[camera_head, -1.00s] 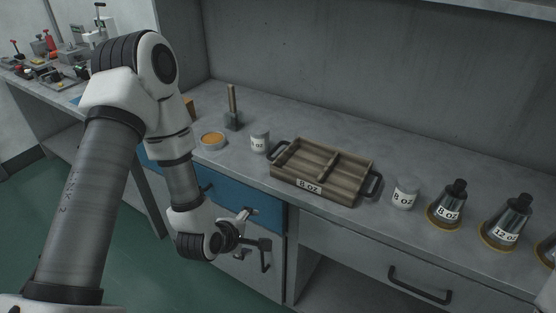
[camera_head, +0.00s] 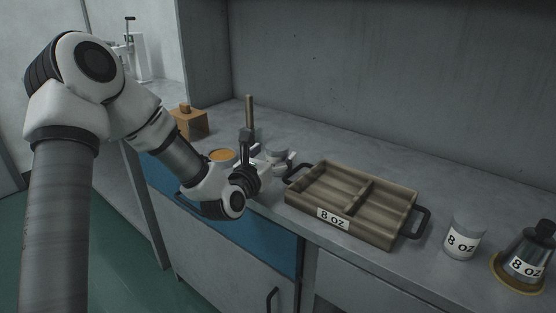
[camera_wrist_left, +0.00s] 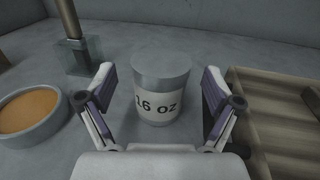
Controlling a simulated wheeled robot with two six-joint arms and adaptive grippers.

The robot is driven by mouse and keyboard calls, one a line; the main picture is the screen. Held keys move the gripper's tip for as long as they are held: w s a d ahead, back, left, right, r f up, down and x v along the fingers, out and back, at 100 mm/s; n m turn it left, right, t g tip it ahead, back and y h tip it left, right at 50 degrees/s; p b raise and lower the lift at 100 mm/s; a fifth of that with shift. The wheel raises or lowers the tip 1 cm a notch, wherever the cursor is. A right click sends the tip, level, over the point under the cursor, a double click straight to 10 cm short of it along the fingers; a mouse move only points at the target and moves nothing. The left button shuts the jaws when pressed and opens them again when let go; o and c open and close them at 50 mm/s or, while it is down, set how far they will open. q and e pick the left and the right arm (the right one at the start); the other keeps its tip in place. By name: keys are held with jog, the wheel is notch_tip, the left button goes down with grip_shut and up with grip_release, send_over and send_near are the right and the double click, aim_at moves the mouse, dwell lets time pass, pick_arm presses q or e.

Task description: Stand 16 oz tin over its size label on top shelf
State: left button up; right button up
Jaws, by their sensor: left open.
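The 16 oz tin (camera_wrist_left: 160,90), a small grey tin with a white label, stands upright on the counter. In the left wrist view it lies between the spread fingers of my left gripper (camera_wrist_left: 157,88), with a gap on each side. In the head view my left gripper (camera_head: 270,160) is at the tin (camera_head: 281,156), hiding much of it. My left gripper is open and holds nothing. The top shelf and its size labels are not in view. My right gripper is not in view.
A wooden tray (camera_head: 333,222) labelled 8 oz stands right of the tin. An orange-filled bowl (camera_wrist_left: 30,108) and an upright-handled tool (camera_wrist_left: 72,40) stand on its left. Further right are an 8 oz tin (camera_head: 463,238) and an 8 oz flask (camera_head: 528,255).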

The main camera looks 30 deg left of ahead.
pick_arm(q)
jog(key=shift+w+a+f, duration=0.1)
jog(key=shift+w, duration=1.05)
jog(key=shift+s, duration=0.2)
jog(key=c, duration=1.5)
jog(key=shift+o, duration=0.2)
jog(key=shift+r, duration=0.2)
